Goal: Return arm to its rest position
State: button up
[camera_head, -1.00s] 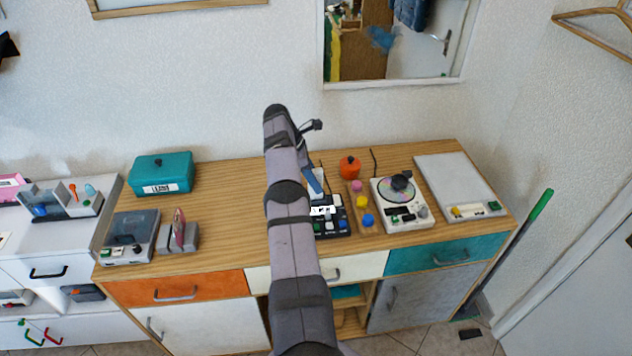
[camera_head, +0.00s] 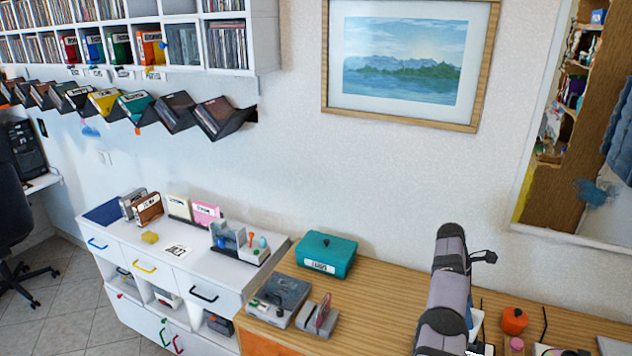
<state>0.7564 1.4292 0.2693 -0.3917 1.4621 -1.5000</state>
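My arm rises from the bottom edge at the right of the head view, in front of the wooden cabinet top (camera_head: 400,290). Its grey, sleeved links reach up to a rounded black joint against the wall. A small dark part sticks out to the right of that joint. I cannot make out my gripper or its fingertips; the arm and the lower frame edge hide that area. Whether it holds anything does not show.
A teal box (camera_head: 326,254), a grey disc device (camera_head: 279,299) and a small holder (camera_head: 317,317) stand left of my arm. An orange pot (camera_head: 514,321) stands to its right. A white cabinet (camera_head: 165,252) and wall shelves (camera_head: 262,37) are further left. Bare wood lies between.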

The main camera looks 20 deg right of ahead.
jog(key=w+a+r+n+t, duration=0.1)
jog(key=w+a+r, duration=0.25)
jog(key=a, duration=0.35)
jog(key=w+a+r, duration=0.3)
jog(key=a+r, duration=0.2)
jog(key=a, duration=0.2)
jog(key=a+r+m+y, duration=0.1)
jog(key=a+r, duration=0.2)
jog(key=a, duration=1)
jog(key=s+a+f+m+t+y+b, duration=0.1)
jog(key=s+a+f+m, duration=0.3)
jog(key=s+a, duration=0.7)
jog(key=s+a+f+m+t+y+b, duration=0.15)
jog(key=s+a+m, duration=0.35)
jog(key=s+a, duration=0.55)
notch_tip(320, 180, down, 47)
jog(key=b, duration=4.6)
jog(key=shift+d+f, duration=0.15)
